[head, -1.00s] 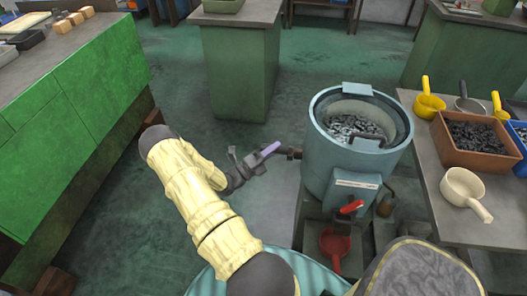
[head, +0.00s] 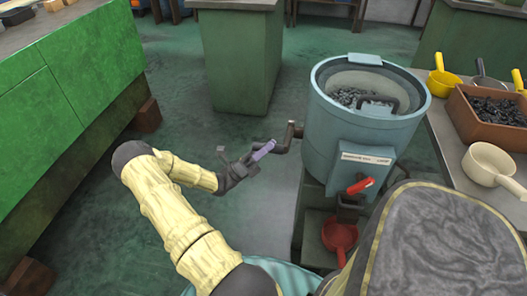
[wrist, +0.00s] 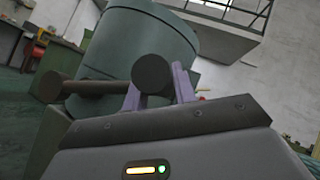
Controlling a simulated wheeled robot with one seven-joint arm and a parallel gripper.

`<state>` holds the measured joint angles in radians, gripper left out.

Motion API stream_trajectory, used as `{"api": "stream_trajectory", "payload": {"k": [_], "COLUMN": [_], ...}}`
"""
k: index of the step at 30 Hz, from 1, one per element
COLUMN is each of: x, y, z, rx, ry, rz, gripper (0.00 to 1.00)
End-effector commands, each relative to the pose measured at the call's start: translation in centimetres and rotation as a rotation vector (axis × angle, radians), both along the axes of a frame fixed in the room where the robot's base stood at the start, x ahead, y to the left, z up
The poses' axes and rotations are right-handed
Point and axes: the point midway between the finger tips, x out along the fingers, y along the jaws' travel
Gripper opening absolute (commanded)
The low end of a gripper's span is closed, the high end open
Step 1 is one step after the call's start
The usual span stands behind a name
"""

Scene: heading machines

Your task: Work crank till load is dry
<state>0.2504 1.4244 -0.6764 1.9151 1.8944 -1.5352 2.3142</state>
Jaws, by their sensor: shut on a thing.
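A blue-grey drum machine (head: 345,150) stands right of centre in the head view, its top open. The load, dark grey metal pieces (head: 350,97), lies inside its pale inner bowl; I cannot tell whether it is wet. The dark crank (head: 292,132) sticks out from the drum's left side. My gripper (head: 266,147), with purple fingers, is shut on the crank's handle. In the wrist view, the handle's round end (wrist: 152,73) shows between the two fingers, with the drum (wrist: 140,45) behind. The fingers hide part of the handle.
A red lever (head: 360,186) sits low on the drum's front, above a red pan (head: 339,235). A table at right holds a brown bin of dark pieces (head: 490,117) and a cream scoop (head: 490,163). Green cabinets (head: 70,90) stand left, with open floor between.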

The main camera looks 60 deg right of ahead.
Motion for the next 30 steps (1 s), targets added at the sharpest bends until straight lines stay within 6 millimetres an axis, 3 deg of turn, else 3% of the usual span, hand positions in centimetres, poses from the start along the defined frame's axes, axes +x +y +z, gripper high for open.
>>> {"api": "stream_trajectory", "payload": {"k": [4,21,22,25,30], "x": [-0.12,-0.20,-0.20,-0.20,-0.21], "y": [0.17,0.27,0.27,0.27,0.25], "z": [-0.97,-0.97,-0.97,-0.97,-0.97], "rx": [-0.036,-0.062,-0.062,-0.062,-0.061], "ry": [-0.012,-0.018,-0.018,-0.018,-0.018], "rz": [-0.002,-0.004,-0.004,-0.004,-0.003], "gripper": [0.00,0.00,0.29,0.49,0.49]}}
